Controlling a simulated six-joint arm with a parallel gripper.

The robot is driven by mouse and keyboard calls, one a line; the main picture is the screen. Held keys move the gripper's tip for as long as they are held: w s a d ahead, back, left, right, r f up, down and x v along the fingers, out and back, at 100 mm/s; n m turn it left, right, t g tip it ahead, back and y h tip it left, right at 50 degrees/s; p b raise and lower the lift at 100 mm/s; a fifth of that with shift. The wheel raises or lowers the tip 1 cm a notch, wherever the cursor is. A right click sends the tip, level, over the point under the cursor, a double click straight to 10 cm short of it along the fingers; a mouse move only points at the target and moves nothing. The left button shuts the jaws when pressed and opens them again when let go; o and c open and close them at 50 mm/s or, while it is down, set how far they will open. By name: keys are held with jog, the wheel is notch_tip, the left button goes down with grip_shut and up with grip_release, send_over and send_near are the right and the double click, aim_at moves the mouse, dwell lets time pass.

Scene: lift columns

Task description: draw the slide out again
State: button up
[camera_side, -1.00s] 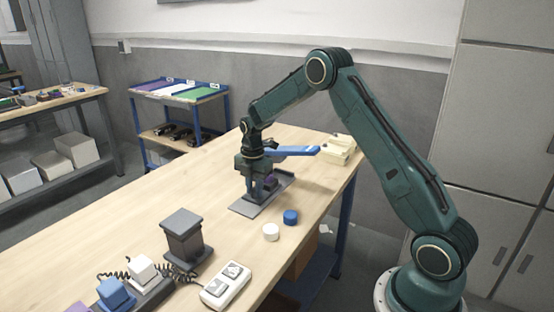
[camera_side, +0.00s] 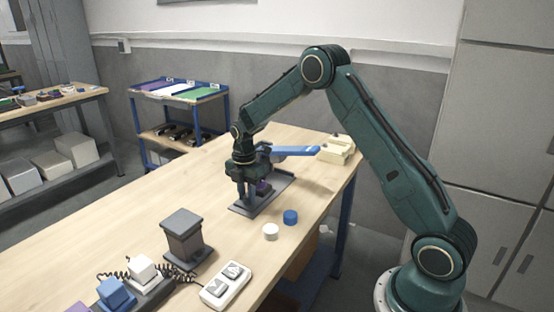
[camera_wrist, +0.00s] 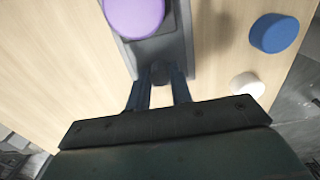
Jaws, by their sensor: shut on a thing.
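A grey base with a rail (camera_side: 278,190) lies on the table in the side view. It also shows in the wrist view (camera_wrist: 178,50). My gripper (camera_side: 248,195) points down over the near left end of the base. In the wrist view its fingers (camera_wrist: 158,88) are shut on a small dark grey knob (camera_wrist: 160,72) of the slide. The slide's body is partly hidden by my gripper.
A blue bar (camera_side: 296,151) juts right behind my gripper. A blue disc (camera_side: 290,217) and a white disc (camera_side: 271,232) lie in front. A grey column (camera_side: 183,236), a white switch box (camera_side: 226,286) and a cream block (camera_side: 336,149) stand apart.

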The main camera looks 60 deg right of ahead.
jog(key=o, duration=0.8)
jog(key=shift+c, duration=0.2)
jog(key=shift+r, duration=0.1)
jog(key=shift+r, duration=2.9)
